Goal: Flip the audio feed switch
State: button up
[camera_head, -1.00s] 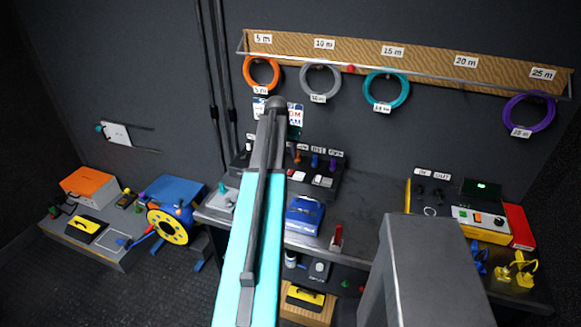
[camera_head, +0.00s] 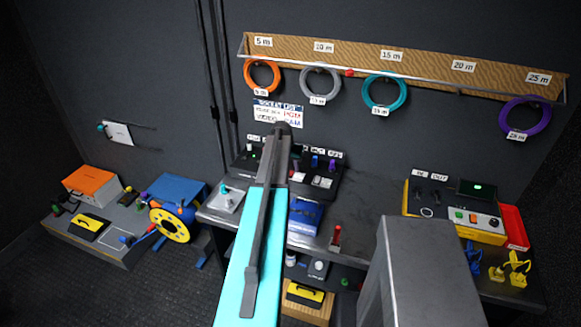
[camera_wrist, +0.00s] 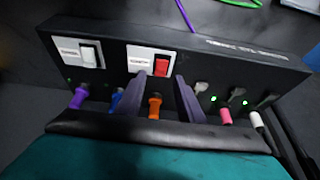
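A dark panel (camera_wrist: 230,70) with rocker switches and coloured plugs fills the wrist view. It also shows on the bench in the head view (camera_head: 325,192), partly behind my arm. A red rocker switch (camera_wrist: 162,66) and a white rocker switch (camera_wrist: 90,55) sit beside small labels that I cannot read. I cannot tell which one is the audio feed switch. My gripper (camera_wrist: 160,80) is open. Its two dark fingers reach over the panel, either side of an orange plug (camera_wrist: 154,106), with the tips near the red switch. Contact cannot be judged.
Purple (camera_wrist: 78,98), pink (camera_wrist: 225,116) and white (camera_wrist: 257,121) plugs stand along the panel close to my fingers. A blue box (camera_head: 305,214) and a red-topped device (camera_head: 336,238) stand at the bench front. Coiled cables hang on the wall rack above.

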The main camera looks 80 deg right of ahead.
jog(key=shift+d+f, duration=0.25)
jog(key=shift+f, duration=0.4)
grip_shut()
jog(key=b, duration=0.2)
jog(key=h+b, duration=0.1)
jog(key=b, duration=0.1)
jog(key=shift+a+f, duration=0.15)
jog(key=shift+a, duration=0.15)
jog(key=h+b, duration=0.1)
jog(key=b, duration=0.2)
jog(key=h+b, duration=0.1)
jog(key=b, duration=0.2)
jog(key=shift+w+a+g+h, duration=0.1)
jog(key=shift+a+g+h, duration=0.2)
jog(key=shift+g, duration=0.1)
jog(key=shift+d+r, duration=0.1)
jog(key=shift+r, duration=0.1)
grip_release()
